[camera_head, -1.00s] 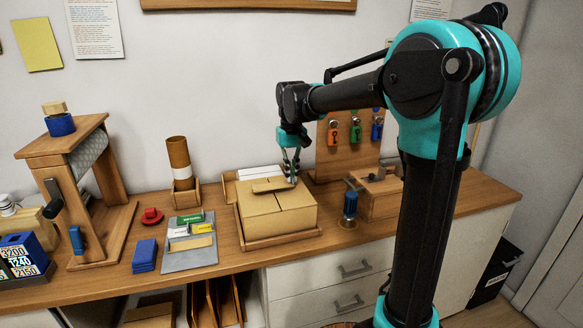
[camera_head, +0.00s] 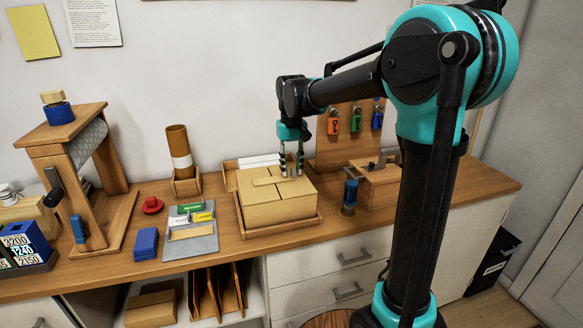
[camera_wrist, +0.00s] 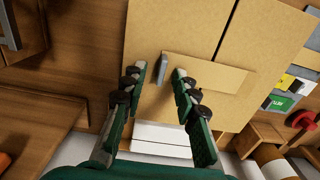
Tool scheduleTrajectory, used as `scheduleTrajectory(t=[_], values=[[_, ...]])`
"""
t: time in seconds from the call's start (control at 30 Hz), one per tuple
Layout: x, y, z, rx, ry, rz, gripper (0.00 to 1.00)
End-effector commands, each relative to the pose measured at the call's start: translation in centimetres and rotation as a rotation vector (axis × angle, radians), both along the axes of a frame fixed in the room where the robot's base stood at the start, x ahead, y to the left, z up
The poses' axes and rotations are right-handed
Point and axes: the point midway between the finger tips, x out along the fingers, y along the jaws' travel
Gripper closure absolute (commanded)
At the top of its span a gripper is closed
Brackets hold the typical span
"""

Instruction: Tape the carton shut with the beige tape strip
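The beige tape strip (camera_wrist: 215,75) lies flat on top of the carton (camera_wrist: 165,35), crossing the seam between its flaps in the wrist view. A small grey tab (camera_wrist: 164,69) stands at one end of the strip. In the head view the strip (camera_head: 272,180) shows on the far part of the carton (camera_head: 280,206), which sits in a shallow wooden tray (camera_head: 282,229). My gripper (camera_wrist: 158,71) is open, its fingertips apart on either side of the tab. In the head view my gripper (camera_head: 291,174) points down over the carton's back edge.
Left of the carton is a grey board (camera_head: 190,249) with coloured labels and a beige piece. Blue blocks (camera_head: 146,243) and a red knob (camera_head: 152,205) stand further left. Behind the carton is a white stack (camera_head: 258,161); right are a padlock board (camera_head: 345,145) and blue-handled tool (camera_head: 350,194).

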Motion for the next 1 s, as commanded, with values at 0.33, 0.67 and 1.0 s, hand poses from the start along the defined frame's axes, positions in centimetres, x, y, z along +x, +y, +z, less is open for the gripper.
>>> scheduleTrajectory(t=[0.33,0.67,1.0], values=[[0.0,0.0,2.0,0.0,0.0,0.0,0.71],[0.0,0.0,8.6,0.0,0.0,0.0,0.71],[0.0,0.0,11.9,0.0,0.0,0.0,0.71]])
